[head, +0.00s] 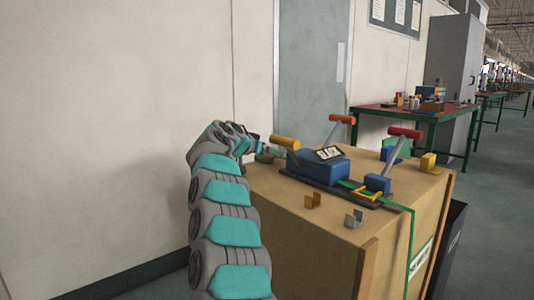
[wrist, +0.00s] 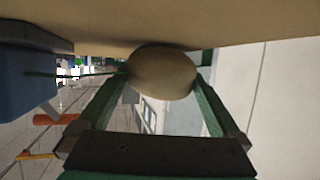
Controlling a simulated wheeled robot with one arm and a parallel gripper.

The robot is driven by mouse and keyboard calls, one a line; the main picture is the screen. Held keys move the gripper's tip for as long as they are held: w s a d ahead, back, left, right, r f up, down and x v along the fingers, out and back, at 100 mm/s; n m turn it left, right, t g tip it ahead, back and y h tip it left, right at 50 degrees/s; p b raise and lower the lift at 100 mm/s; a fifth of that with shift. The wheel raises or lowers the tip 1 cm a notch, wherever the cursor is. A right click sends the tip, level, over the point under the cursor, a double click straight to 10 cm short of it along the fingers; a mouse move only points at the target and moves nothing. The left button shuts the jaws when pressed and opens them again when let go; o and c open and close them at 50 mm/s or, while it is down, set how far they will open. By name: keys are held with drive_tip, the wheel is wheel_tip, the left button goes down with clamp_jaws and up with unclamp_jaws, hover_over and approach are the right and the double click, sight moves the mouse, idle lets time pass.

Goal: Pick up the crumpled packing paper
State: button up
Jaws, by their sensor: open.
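A rounded tan lump, which looks like the crumpled packing paper (wrist: 162,72), sits against the tan crate top in the wrist view. My gripper (wrist: 161,82) is open, with one green finger on each side of the lump. The fingertips are close to its sides; I cannot tell whether they touch it. In the head view, my gripper (head: 257,147) is at the far left corner of the crate top, largely hidden by my arm. The paper cannot be made out clearly there.
The wooden crate (head: 310,228) carries a blue strapping tool (head: 322,168) with long handles, right of my gripper. A wall (head: 120,120) is close behind and left. A red-topped table (head: 425,112) stands behind.

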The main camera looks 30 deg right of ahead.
drive_tip(key=c, duration=1.2)
